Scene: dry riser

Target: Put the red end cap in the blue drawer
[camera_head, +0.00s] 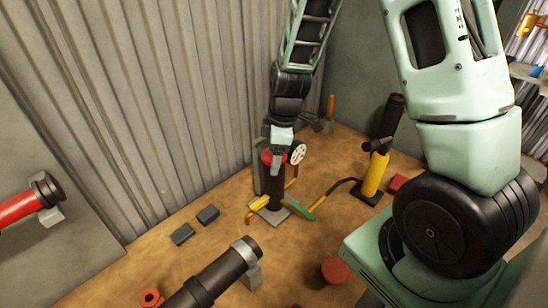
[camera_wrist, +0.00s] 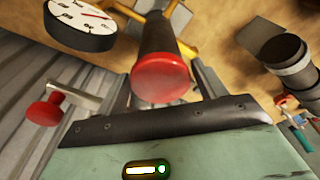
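The red end cap (camera_head: 268,155) sits on top of an upright black riser pipe (camera_head: 274,190). In the wrist view the red cap (camera_wrist: 160,77) fills the middle, at the near end of the pipe (camera_wrist: 157,36). My gripper (camera_head: 276,160) points down at the top of the riser. In the wrist view its fingers stand apart on the two sides of the cap, with a gap seeming to show. Contact cannot be made out. I cannot make out a blue drawer in either view.
A white gauge (camera_head: 297,153) stands close right of the riser top. A red knob (camera_wrist: 45,112) is left of the cap. A yellow pump (camera_head: 375,172), a red round piece (camera_head: 335,270) and a large black pipe (camera_head: 215,275) stand around. Corrugated wall (camera_head: 130,100) lies behind.

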